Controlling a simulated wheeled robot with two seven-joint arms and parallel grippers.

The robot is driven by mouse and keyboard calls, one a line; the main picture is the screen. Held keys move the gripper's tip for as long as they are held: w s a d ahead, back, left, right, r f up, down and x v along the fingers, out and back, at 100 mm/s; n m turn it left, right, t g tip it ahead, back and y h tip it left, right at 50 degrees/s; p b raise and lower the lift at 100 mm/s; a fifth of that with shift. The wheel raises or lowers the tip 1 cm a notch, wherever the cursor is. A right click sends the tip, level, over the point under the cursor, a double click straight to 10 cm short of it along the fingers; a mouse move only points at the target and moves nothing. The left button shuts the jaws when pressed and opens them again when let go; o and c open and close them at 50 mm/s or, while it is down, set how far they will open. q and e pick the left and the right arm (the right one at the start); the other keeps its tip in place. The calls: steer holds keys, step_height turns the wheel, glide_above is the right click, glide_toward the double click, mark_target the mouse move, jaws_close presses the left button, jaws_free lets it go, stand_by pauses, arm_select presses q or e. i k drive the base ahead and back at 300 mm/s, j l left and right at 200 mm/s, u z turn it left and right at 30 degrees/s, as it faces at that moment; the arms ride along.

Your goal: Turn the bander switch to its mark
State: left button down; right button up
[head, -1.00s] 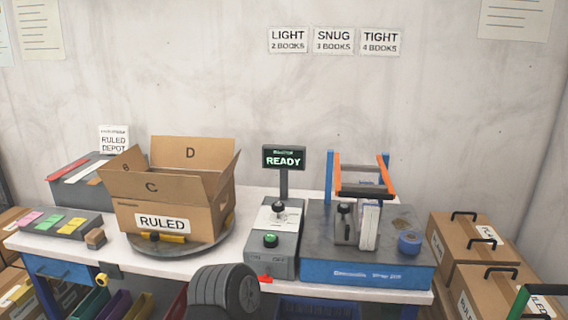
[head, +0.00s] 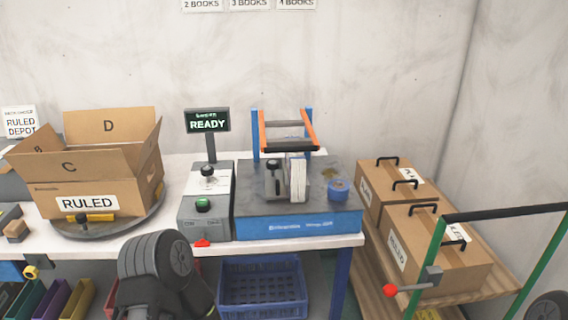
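The bander's control box (head: 206,217) stands on the table left of the blue strapping unit. A black switch knob (head: 207,172) sits on its pale upper panel; its pointer and marks are too small to read. A green-topped knob (head: 202,204) is on the lower front part. The display (head: 207,121) on a post behind reads READY. The blue bander unit (head: 300,226) carries an orange and blue frame, a black-knobbed grey block and a standing stack of white books (head: 296,178). Neither gripper is in view; a dark ribbed part of my body shows at the bottom.
An open box marked RULED (head: 88,203) sits on a round turntable at left. A blue tape roll (head: 338,189) lies on the bander. A blue crate (head: 262,288) is under the table. Closed boxes (head: 437,249) stand on a green-railed cart at right.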

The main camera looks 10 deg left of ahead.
mark_target(202, 243)
steer(key=u, duration=1.1)
